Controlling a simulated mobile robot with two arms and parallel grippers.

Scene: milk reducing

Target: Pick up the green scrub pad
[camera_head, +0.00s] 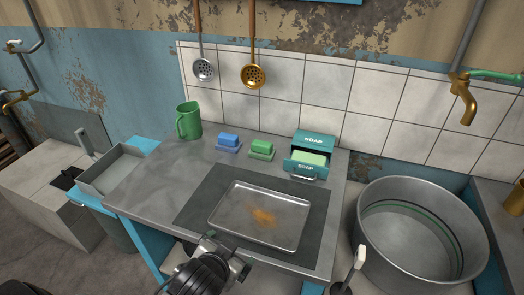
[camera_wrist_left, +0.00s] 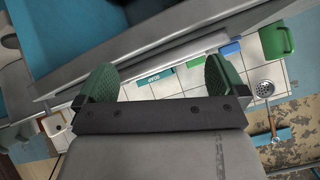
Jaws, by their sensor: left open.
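The green scrub pad (camera_head: 261,148) lies flat at the back of the grey counter in the head view, between a blue pad (camera_head: 229,141) and the teal soap box (camera_head: 315,142). My left gripper (camera_head: 228,252) is at the counter's front edge, in front of the metal tray and well short of the green pad. In the left wrist view its two green-padded fingers (camera_wrist_left: 160,80) stand wide apart with nothing between them. My right gripper is not in view.
A metal tray (camera_head: 230,219) with an orange-brown stain lies on a dark mat (camera_head: 193,208) between gripper and pads. A green mug (camera_head: 188,122) stands back left. The soap box's drawer (camera_head: 306,169) is open. A large round metal tub (camera_head: 375,250) is right of the counter.

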